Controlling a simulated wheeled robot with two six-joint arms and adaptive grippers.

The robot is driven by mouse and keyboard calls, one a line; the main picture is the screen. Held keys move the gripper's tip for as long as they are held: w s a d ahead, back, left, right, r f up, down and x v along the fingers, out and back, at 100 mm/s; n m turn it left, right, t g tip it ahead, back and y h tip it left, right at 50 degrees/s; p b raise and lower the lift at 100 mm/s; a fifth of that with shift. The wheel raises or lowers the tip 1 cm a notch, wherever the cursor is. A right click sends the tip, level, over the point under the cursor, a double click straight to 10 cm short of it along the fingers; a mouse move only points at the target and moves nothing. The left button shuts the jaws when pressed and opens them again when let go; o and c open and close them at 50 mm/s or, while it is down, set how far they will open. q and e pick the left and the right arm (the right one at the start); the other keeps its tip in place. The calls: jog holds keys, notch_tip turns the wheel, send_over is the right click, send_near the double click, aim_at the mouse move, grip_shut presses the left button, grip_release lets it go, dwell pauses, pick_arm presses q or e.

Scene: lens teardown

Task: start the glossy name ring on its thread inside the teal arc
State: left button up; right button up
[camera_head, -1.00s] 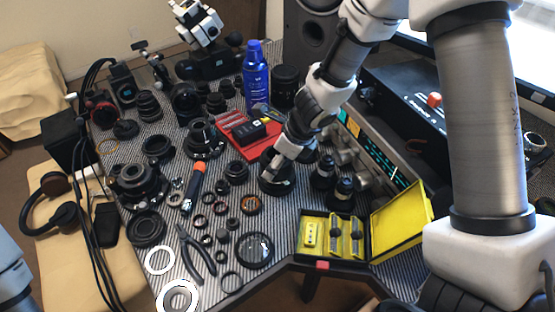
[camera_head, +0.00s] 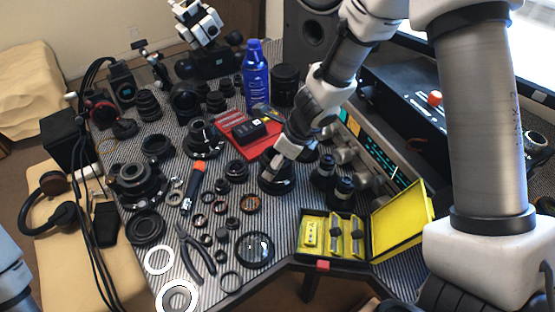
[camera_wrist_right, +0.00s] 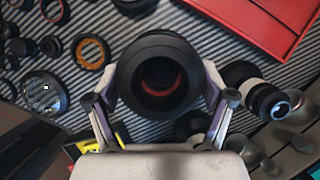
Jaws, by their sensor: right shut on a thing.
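My right gripper (camera_wrist_right: 161,98) has its two fingers on opposite sides of a round black ring, which I take for the glossy name ring (camera_wrist_right: 127,76), and is shut on it. In the head view the right gripper (camera_head: 274,168) points down over a dark lens barrel (camera_head: 277,185) on the striped mat. A dark bore with a reddish glow inside shows through the ring. The ring seems to be right over the barrel; whether it touches the barrel's thread I cannot tell. No teal arc can be made out. My left gripper is out of view.
A red tray (camera_head: 262,151) lies behind the barrel. Two dark eyepiece-like barrels (camera_head: 324,171) stand close on its right. An open yellow case (camera_head: 312,252) is in front. Loose rings, including an orange-lined one (camera_head: 251,204), lie to the left. A blue bottle (camera_head: 256,80) stands behind.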

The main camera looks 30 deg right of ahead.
jog(key=shift+f, duration=0.2)
dwell(0.4)
jog(key=shift+c, duration=0.7)
jog(key=o, duration=1.4)
jog(key=shift+c, duration=0.2)
jog(key=shift+r, duration=0.1)
